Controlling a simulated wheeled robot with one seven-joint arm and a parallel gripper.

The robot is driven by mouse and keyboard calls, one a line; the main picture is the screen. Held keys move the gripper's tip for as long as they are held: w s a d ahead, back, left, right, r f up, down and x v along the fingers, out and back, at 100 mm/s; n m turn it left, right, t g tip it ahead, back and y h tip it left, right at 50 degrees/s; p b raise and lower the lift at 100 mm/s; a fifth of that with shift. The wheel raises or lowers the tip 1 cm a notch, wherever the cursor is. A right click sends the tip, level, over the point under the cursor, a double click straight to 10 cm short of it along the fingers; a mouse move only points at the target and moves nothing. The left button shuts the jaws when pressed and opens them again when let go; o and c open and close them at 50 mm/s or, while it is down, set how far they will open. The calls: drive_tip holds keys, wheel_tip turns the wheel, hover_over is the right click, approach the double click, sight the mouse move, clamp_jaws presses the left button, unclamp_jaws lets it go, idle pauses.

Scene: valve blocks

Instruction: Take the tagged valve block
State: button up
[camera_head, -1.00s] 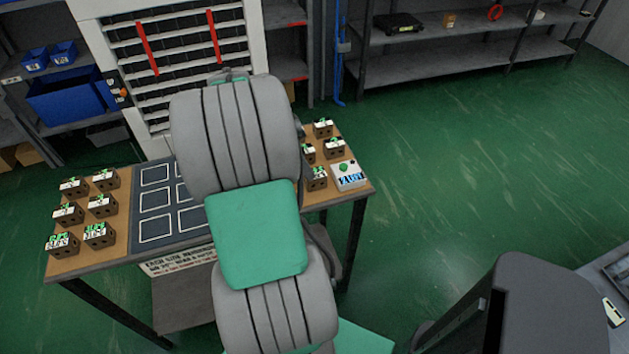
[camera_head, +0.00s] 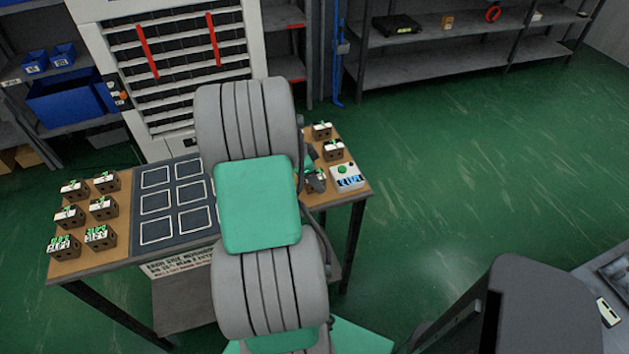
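Brown valve blocks with white and green tops stand on the wooden table (camera_head: 150,264). Several are on the left, including a back-left block (camera_head: 75,189), a front-left block (camera_head: 64,248) and a front block (camera_head: 100,238). On the right are a back block (camera_head: 321,131) and another block (camera_head: 333,151). The tag writing is too small to read surely, so I cannot tell which block is the tagged one. My arm covers the table's middle right.
A dark mat (camera_head: 167,226) with white outlined squares lies empty left of my arm. A white box (camera_head: 347,177) with a green button and blue display sits at the right edge. A slatted cabinet (camera_head: 178,75) stands behind. Green floor (camera_head: 450,170) is clear on the right.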

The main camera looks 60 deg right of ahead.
clamp_jaws()
drive_tip(key=shift+r, duration=0.1)
idle(0.5)
